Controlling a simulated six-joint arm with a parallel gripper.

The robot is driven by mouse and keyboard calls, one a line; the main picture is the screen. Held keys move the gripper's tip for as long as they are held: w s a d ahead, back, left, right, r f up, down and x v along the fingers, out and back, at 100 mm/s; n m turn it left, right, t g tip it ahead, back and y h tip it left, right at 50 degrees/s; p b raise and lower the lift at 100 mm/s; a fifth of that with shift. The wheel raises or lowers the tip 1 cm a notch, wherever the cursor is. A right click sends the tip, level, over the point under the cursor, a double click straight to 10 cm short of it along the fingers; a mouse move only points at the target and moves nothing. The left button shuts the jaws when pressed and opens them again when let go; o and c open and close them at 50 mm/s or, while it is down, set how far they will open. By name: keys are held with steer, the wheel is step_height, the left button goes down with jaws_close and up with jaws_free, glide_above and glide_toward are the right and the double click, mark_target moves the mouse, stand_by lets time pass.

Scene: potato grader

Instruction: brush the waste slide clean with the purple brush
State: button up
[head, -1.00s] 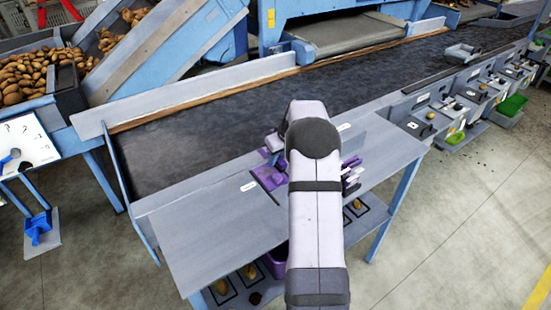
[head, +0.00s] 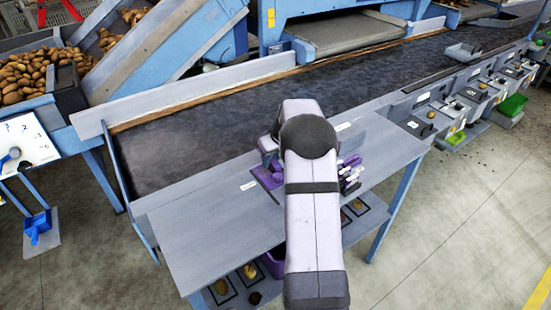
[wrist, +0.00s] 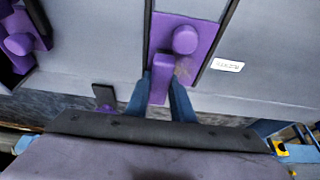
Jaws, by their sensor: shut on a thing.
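My gripper (wrist: 160,84) is shut on a narrow purple block in the wrist view, which I take to be the handle of the purple brush (wrist: 161,68). The block lies at the near edge of a purple panel (wrist: 206,36) with a round purple knob, between two dark rails. I cannot tell whether block and panel touch. This railed strip looks like the waste slide, beside a white label. A small brownish-grey patch shows right of the block. In the head view the purple panel (head: 267,179) shows left of my arm; my fingers are hidden there.
The grey table (head: 200,240) is mostly clear at left. A dark conveyor belt (head: 220,135) runs behind it. Purple items with pale handles (head: 350,174) stand right of my arm. Another purple piece with a knob (wrist: 20,43) is at left in the wrist view. A purple bin (head: 273,265) is below.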

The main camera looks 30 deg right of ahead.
steer(key=shift+s+a+f+b, duration=0.1)
steer(key=shift+a+b, duration=0.25)
steer(key=shift+a, duration=2.8)
steer(key=shift+d, duration=0.1)
steer(key=shift+d, duration=4.25)
steer(key=shift+a, duration=0.1)
steer(key=shift+a+b, duration=0.5)
steer(key=shift+a, duration=3.75)
steer(key=shift+d+p, duration=0.45)
steer(key=shift+d, duration=3.9)
steer(key=shift+a, duration=0.1)
